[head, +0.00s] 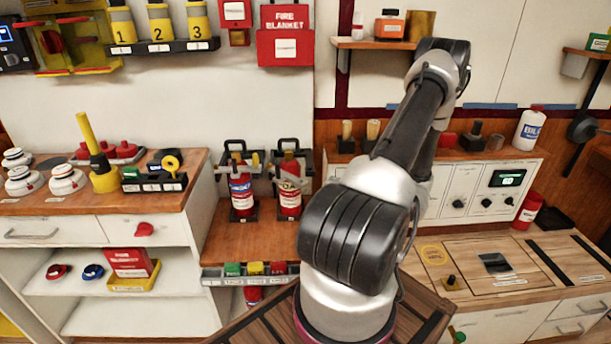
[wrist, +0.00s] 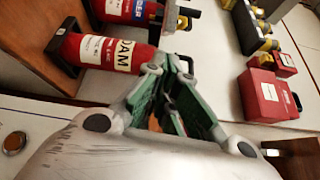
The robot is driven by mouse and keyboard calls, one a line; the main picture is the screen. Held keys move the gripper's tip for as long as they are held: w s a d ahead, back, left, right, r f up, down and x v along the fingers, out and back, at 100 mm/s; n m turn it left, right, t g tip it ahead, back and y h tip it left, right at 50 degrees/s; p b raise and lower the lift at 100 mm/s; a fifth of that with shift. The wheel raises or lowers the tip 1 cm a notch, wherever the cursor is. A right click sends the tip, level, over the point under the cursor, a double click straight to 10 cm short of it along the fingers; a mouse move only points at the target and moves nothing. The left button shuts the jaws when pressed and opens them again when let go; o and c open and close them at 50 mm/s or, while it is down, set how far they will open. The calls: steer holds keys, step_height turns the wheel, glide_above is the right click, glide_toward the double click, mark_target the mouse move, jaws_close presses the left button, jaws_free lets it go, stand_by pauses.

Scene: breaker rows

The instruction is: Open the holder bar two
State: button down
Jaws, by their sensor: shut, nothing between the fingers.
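Two red fire extinguishers stand in wall holders in the head view. The left one (head: 241,192) has a blue label and the right one (head: 289,190) a cream label. A dark loop-shaped bar (head: 288,144) shows above the right one, which I take for holder bar two. In the wrist view the picture is turned, and the foam extinguisher (wrist: 103,53) lies left of my gripper (wrist: 168,68). My gripper is shut and empty, close to that extinguisher's top. It hides the holder parts there, so I cannot tell whether it touches the bar. The head view does not show it clearly.
A red fire blanket box (head: 286,47) and a rail of yellow cylinders (head: 157,45) are on the wall above. A cabinet (head: 50,232) stands left and a control panel (head: 470,190) right. A small labelled rack (head: 247,277) sits below the extinguishers.

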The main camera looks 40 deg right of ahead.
steer(key=n, duration=0.1)
glide_toward(283, 171)
steer(key=w+d, duration=0.1)
steer(key=w, duration=0.3)
steer(key=shift+s+d+f, duration=0.1)
steer(key=shift+f, duration=0.25)
